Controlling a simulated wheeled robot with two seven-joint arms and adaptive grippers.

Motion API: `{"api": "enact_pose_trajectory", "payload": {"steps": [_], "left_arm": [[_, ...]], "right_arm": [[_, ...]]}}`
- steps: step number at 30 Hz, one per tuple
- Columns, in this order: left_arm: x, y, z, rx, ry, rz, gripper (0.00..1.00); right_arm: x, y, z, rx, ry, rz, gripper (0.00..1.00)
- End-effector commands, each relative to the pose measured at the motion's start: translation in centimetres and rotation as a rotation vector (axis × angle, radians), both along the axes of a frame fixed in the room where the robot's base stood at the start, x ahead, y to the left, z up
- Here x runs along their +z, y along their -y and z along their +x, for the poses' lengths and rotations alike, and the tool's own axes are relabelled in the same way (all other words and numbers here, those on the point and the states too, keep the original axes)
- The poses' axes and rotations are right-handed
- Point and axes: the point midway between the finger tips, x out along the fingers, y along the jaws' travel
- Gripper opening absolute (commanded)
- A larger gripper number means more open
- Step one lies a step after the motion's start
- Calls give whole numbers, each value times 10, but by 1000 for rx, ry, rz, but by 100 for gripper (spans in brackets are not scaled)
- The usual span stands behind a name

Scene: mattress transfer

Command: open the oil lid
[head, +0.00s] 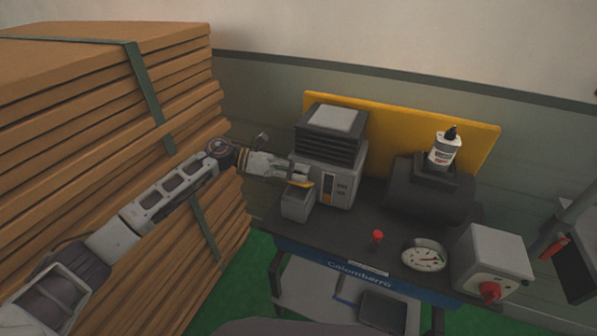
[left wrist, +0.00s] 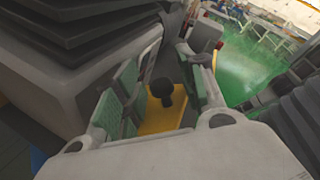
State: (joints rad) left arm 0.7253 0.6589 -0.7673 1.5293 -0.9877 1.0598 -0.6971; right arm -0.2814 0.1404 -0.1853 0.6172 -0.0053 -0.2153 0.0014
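A small grey box (head: 296,206) stands at the left front of the bench, with a yellow lid (head: 303,184) showing under my left gripper (head: 300,174). In the left wrist view the yellow lid (left wrist: 165,122) carries a black knob (left wrist: 163,92). My left gripper (left wrist: 160,88) is open there, its green-padded fingers on either side of the knob, with gaps visible between pads and knob. Whether the lid sits flush on the box is partly hidden by the gripper. My right gripper does not show.
A grey machine (head: 340,180) stands close beside the box. A white bottle (head: 445,148) is on a dark drum at the back. A red-topped item (head: 377,237), a gauge (head: 424,256) and a switch box (head: 500,258) stand to the right. Stacked brown boards (head: 75,120) rise at left.

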Motion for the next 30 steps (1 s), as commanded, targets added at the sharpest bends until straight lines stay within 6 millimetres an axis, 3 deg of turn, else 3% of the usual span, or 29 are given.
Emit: {"api": "enact_pose_trajectory", "payload": {"steps": [8, 24, 30], "left_arm": [[4, -21, 0, 1, -1, 2, 40], [21, -96, 0, 3, 0, 1, 40], [25, -112, -1, 1, -1, 1, 40]], "right_arm": [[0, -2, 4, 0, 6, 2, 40], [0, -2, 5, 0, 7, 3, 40], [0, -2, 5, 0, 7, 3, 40]]}}
